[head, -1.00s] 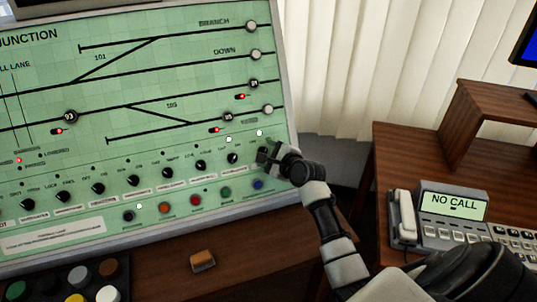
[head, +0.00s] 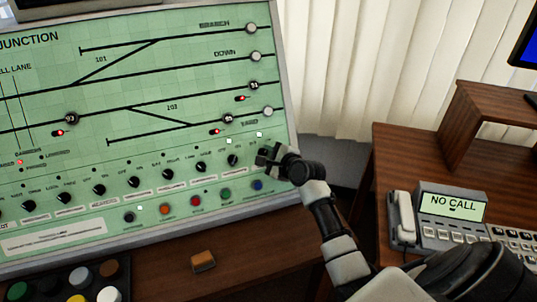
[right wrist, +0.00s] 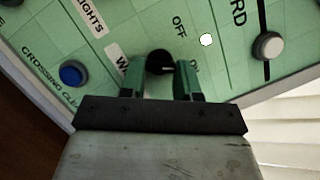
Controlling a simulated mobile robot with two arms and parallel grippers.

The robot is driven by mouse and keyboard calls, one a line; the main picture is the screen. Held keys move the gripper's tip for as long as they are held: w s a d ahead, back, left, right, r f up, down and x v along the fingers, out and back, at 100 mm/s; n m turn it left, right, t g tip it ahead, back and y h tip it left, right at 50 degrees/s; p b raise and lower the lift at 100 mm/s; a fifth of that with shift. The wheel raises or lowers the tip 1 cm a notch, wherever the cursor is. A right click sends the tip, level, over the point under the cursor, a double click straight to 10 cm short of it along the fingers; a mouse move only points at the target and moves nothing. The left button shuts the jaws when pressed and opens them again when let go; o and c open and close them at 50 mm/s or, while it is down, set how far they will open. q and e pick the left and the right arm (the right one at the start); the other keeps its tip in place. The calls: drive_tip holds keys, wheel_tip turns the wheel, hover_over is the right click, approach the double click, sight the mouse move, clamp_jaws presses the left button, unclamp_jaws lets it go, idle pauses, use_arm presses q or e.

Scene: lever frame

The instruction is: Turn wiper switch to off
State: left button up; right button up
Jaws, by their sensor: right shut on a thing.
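The wiper switch is a round black knob (right wrist: 160,61) on the green panel. In the right wrist view it sits between the fingers of my right gripper (right wrist: 162,75), which is shut on it. A short pale pointer mark on the knob points to the right in that view. The word OFF stands above and right of the knob. The label below it is mostly hidden, with only a W showing. In the head view my right gripper (head: 268,155) is at the panel's lower right, covering the knob. My left gripper is not in view.
The green panel (head: 190,75) carries a row of black knobs to the left and coloured buttons below, including a blue one (head: 257,185). A lit white lamp (right wrist: 207,40) is beside OFF. A telephone (head: 402,217) stands on the right desk. A brown block (head: 203,261) lies in front.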

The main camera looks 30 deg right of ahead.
drive_tip(key=shift+r+n+g+p, duration=0.25)
drive_tip(key=shift+n+g+p, duration=0.15)
drive_tip(key=shift+n+p, duration=0.7)
drive_tip(key=n+p, duration=0.1)
drive_tip(key=n, duration=0.1)
drive_tip(key=n+g+p, duration=0.1)
drive_tip(key=n+p, duration=0.1)
drive_tip(key=shift+w+d+r+n+g+y, duration=0.1)
drive_tip(key=shift+r+n+g+y, duration=0.1)
drive_tip(key=shift+n+g+y, duration=0.15)
drive_tip(key=n+g+p, duration=0.1)
drive_tip(key=n+p, duration=0.2)
drive_tip(key=n, duration=0.1)
drive_tip(key=shift+p, duration=0.3)
drive_tip(key=shift+w+n+g+p, duration=0.1)
drive_tip(key=shift+n+g+p, duration=0.35)
drive_tip(key=shift+n+p, duration=0.4)
drive_tip(key=shift+f, duration=0.1)
drive_tip(key=o, duration=0.9)
